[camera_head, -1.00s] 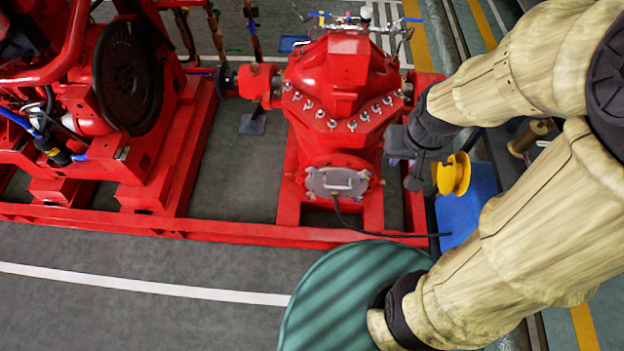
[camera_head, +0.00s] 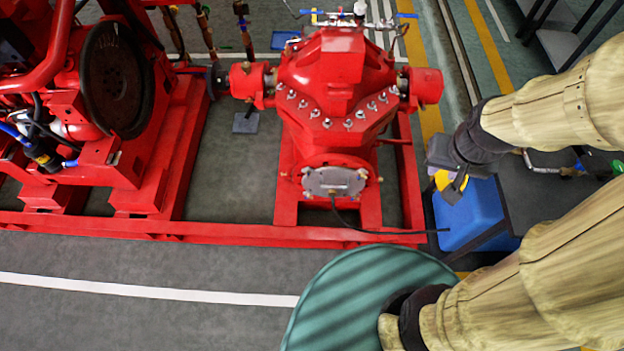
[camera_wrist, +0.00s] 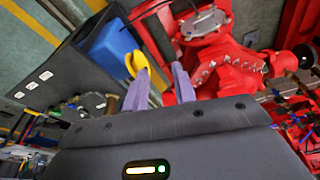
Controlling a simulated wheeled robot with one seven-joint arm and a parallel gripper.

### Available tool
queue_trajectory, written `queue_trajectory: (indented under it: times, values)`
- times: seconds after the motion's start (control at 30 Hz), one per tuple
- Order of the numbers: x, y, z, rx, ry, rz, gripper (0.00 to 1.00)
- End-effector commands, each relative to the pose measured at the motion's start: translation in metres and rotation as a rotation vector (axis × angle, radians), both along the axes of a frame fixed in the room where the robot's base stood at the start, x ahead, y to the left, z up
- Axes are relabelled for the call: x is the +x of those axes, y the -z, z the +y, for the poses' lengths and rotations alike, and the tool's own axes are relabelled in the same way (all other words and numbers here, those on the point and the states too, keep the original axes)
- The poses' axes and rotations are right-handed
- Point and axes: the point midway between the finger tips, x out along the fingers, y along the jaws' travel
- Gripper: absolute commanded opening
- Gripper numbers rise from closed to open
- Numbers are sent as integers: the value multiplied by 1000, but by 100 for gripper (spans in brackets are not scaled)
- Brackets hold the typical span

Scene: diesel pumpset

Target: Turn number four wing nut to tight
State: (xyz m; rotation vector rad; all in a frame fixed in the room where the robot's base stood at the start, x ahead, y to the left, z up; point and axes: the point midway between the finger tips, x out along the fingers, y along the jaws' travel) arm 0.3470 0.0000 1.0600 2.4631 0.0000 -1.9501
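The red pump (camera_head: 338,75) stands in the middle of the head view. Several small metal wing nuts (camera_head: 348,124) run in a V along its sloped flange. They also show small in the wrist view (camera_wrist: 228,63). I cannot read which one is number four. My gripper (camera_head: 458,180) is right of the pump in the head view, apart from it and above the blue box. In the wrist view my gripper (camera_wrist: 160,80) has its two fingers spread with nothing between them. The pump lies beyond and right of the fingertips. My gripper touches no wing nut.
A grey round plate (camera_head: 334,181) is on the pump front, with a black cable (camera_head: 385,226). A red frame rail (camera_head: 230,232) crosses in front. Grey floor lies nearer.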

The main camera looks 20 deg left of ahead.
Motion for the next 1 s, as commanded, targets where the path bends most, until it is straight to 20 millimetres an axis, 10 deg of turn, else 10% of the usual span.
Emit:
queue_trajectory:
  times: [0.37,1.0]
  values:
    - [11,42,19,-3,-113,-9,27]
    - [53,321,134,-367,-992,-141,27]
